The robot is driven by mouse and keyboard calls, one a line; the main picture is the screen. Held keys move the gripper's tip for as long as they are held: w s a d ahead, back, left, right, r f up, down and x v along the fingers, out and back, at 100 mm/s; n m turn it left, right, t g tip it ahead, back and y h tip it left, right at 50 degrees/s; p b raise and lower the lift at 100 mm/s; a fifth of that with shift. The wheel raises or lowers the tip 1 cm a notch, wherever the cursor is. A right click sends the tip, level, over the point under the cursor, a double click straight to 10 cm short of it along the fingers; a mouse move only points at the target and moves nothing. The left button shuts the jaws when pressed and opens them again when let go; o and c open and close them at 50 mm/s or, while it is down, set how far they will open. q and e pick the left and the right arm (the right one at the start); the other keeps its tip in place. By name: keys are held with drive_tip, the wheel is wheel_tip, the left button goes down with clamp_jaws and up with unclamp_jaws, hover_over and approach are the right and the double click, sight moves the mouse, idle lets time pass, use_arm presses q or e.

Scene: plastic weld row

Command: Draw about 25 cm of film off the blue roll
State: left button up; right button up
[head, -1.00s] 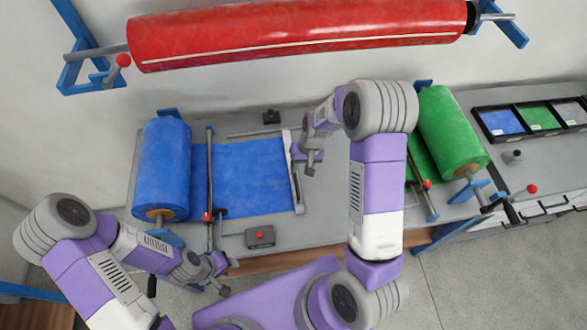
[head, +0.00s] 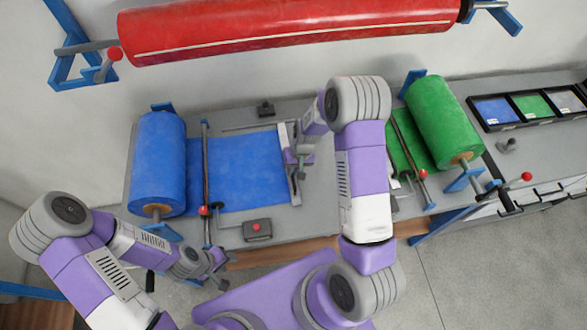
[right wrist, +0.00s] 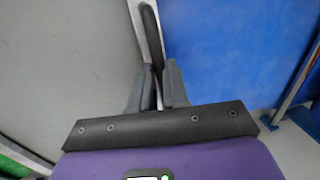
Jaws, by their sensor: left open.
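The blue roll (head: 158,165) lies on the left of the bench, with its flat blue film (head: 245,170) drawn out to the right under a crosswise rod (head: 206,170). A light grey bar (head: 293,190) lies along the film's right edge. My right gripper (head: 301,158) is at this bar. In the right wrist view its two fingers (right wrist: 158,82) stand on either side of the bar's dark handle (right wrist: 150,35); whether they press on it I cannot tell. My left gripper (head: 218,275) is open and empty, in front of the bench's near edge.
A red roll (head: 290,28) hangs on the wall above. A green roll (head: 442,120) is on the right, beyond my right arm. A small box with a red button (head: 257,230) sits near the front edge. Sample trays (head: 530,106) are at far right.

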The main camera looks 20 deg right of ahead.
clamp_jaws()
drive_tip(key=d, duration=0.1)
drive_tip(key=d+b, duration=0.1)
drive_tip(key=shift+s+d, duration=0.25)
drive_tip(key=shift+d, duration=0.05)
drive_tip(key=shift+s+d, duration=0.15)
drive_tip(key=shift+d, duration=0.15)
drive_tip(key=o, duration=0.7)
unclamp_jaws()
drive_tip(key=shift+a, duration=0.15)
drive_tip(key=shift+r, duration=0.1)
drive_tip(key=r, duration=0.2)
drive_tip(key=d+r, duration=0.1)
drive_tip(key=r, duration=0.4)
drive_tip(key=shift+s+d+r+p, duration=0.15)
drive_tip(key=shift+s+d+p, duration=0.05)
drive_tip(key=shift+d+p, duration=0.1)
